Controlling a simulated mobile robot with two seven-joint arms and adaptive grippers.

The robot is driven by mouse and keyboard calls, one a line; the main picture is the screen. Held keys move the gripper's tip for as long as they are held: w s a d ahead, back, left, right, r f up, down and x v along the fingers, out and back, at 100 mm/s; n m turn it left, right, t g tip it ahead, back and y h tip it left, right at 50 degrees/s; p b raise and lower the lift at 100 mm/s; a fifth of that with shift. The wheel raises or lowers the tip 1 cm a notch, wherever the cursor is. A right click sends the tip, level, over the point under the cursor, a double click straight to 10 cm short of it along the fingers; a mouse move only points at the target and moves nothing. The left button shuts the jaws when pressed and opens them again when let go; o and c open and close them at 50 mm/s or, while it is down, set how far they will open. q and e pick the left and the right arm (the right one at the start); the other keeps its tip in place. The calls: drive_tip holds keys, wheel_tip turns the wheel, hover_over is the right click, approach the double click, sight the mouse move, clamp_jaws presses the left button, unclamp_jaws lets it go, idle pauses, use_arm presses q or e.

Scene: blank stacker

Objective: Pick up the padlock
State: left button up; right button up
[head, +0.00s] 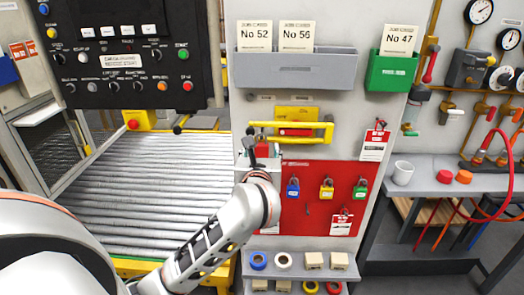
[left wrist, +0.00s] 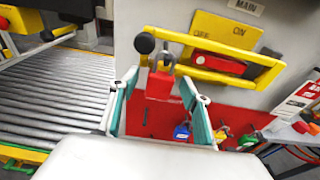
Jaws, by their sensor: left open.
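A red padlock (left wrist: 160,84) with a grey shackle hangs upright beside a black round knob (left wrist: 145,43) at the left end of a yellow handle (left wrist: 275,75). My left gripper (left wrist: 158,98) is open, with one finger on each side of the red padlock and gaps still visible. In the head view the gripper (head: 259,165) is in front of the panel, just below the yellow handle. Blue (head: 293,188), yellow (head: 327,188) and green (head: 360,188) padlocks hang on the red board (head: 310,222) to the right. My right gripper is not in view.
A roller conveyor (head: 130,165) lies to the left under a black control box (head: 120,50). A grey card holder (head: 297,69) is above the handle. A shelf with tape rolls (head: 258,261) is below the board. Red tags (head: 375,140) hang at right.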

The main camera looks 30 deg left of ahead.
use_arm(q)
drive_tip(key=shift+c, duration=0.8)
drive_tip(key=c, duration=1.1)
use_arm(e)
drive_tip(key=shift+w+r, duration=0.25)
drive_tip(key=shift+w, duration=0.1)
use_arm(q)
drive_tip(key=shift+r, duration=0.1)
drive_tip(key=shift+w+r, duration=0.1)
drive_tip(key=shift+r, duration=0.4)
drive_tip(key=shift+d+r, duration=0.15)
drive_tip(key=shift+r, duration=0.15)
drive_tip(key=f+p+v, duration=0.1)
drive_tip(key=v, duration=0.5)
drive_tip(key=f+p+v, duration=0.1)
drive_tip(key=v, duration=0.4)
drive_tip(key=f+p+v, duration=0.1)
drive_tip(key=p+v, duration=0.1)
drive_tip(key=v, duration=0.4)
drive_tip(key=shift+s+d+r, duration=0.1)
drive_tip(key=shift+s, duration=0.5)
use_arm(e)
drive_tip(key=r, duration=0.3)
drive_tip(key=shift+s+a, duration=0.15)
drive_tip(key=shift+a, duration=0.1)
